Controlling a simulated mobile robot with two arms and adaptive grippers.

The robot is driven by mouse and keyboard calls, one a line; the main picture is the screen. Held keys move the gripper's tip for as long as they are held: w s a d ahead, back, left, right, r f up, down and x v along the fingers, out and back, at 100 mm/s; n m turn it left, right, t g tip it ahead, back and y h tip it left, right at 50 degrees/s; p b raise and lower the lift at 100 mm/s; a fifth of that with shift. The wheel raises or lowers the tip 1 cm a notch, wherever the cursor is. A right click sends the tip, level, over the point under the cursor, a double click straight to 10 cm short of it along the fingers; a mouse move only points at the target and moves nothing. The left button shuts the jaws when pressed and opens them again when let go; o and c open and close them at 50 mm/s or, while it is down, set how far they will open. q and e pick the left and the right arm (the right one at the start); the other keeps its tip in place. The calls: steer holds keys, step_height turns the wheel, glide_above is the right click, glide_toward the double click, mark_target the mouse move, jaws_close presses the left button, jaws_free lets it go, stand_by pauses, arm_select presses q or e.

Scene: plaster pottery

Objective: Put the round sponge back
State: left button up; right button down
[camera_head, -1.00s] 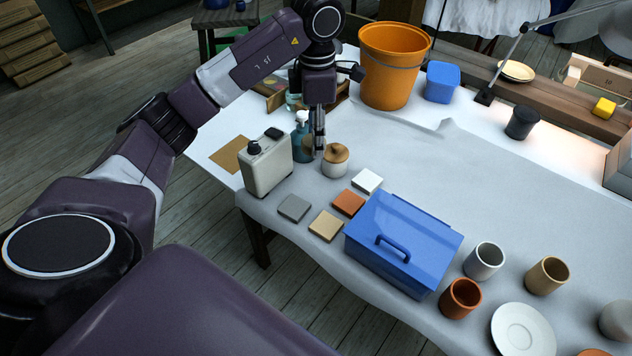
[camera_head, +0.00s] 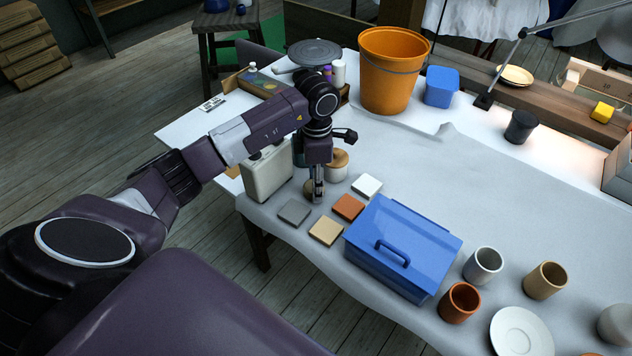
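My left gripper (camera_head: 317,198) points down over the table's near left part, between the cream canister and the sample tiles. A small tan-brown round thing, seemingly the round sponge (camera_head: 308,187), shows at the left of its fingers. It has moved along with them, so the fingers appear shut on it. Most of it is hidden by the fingers, and I cannot tell whether it touches the cloth. My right gripper is not in view.
A cream canister (camera_head: 267,175) stands left of the gripper and a wooden-lidded jar (camera_head: 337,167) just behind. Grey (camera_head: 294,211), tan (camera_head: 326,230), terracotta (camera_head: 348,207) and white (camera_head: 367,186) tiles lie in front.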

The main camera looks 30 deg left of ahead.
arm_select(q)
steer(key=shift+f, duration=0.1)
steer(key=o, duration=1.1)
steer(key=shift+r, duration=0.3)
step_height(320, 180, up, 12)
steer(key=b, duration=0.1)
steer(key=shift+f, duration=0.15)
